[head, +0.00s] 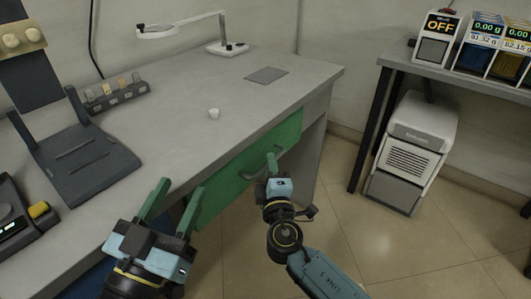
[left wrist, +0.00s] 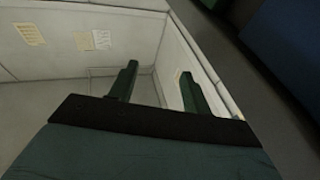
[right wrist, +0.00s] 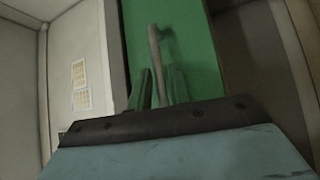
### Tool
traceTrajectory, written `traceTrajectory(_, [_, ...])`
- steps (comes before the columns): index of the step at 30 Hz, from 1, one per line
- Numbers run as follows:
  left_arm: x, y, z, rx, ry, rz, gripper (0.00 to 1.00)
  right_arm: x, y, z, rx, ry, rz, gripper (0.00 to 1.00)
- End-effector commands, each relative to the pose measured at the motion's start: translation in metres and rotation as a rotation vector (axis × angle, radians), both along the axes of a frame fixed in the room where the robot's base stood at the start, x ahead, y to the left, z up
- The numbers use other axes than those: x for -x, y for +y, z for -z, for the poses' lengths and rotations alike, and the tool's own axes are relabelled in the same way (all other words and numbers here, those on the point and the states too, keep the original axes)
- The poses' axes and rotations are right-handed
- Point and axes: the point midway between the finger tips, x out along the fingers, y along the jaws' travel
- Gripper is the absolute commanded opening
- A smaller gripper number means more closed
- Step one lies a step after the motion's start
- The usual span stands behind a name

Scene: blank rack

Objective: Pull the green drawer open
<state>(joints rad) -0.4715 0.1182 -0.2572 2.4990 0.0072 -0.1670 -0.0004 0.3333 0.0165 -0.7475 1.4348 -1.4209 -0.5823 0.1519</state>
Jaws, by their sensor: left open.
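The green drawer (head: 230,180) is set under the front edge of the grey desk, and I see no clear gap around its front. Its grey bar handle (right wrist: 155,45) stands out from the green front in the right wrist view. My right gripper (head: 271,163) is at the drawer front. In the right wrist view its fingers (right wrist: 160,85) are close together, with the handle bar between them. My left gripper (head: 180,188) is open and empty in front of the desk, left of the drawer handle. In the left wrist view its fingers (left wrist: 158,80) are wide apart with nothing between.
A white cabinet unit (head: 415,150) stands at right. The floor before the drawer is open.

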Motion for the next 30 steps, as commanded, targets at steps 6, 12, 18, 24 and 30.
traceTrajectory(6, [-0.0019, 0.0008, 0.0076, -0.015, 0.045, -0.004, 0.49, -0.0062, -0.0009, -0.0019, -0.001, 0.001, 0.006, 0.20])
traceTrajectory(12, [-0.0021, 0.0009, 0.0087, -0.016, 0.049, -0.004, 0.49, -0.0066, -0.0011, -0.0017, -0.001, 0.001, 0.007, 0.20])
traceTrajectory(18, [-0.0021, 0.0010, 0.0086, -0.016, 0.049, -0.004, 0.49, -0.0064, -0.0012, -0.0016, -0.001, 0.001, 0.006, 0.03])
traceTrajectory(24, [-0.0021, 0.0011, 0.0086, -0.016, 0.049, -0.004, 0.49, -0.0064, -0.0011, -0.0015, -0.001, 0.001, 0.006, 0.00])
traceTrajectory(30, [-0.0021, 0.0011, 0.0085, -0.016, 0.048, -0.004, 0.49, -0.0059, -0.0023, -0.0013, 0.000, 0.001, 0.005, 0.00])
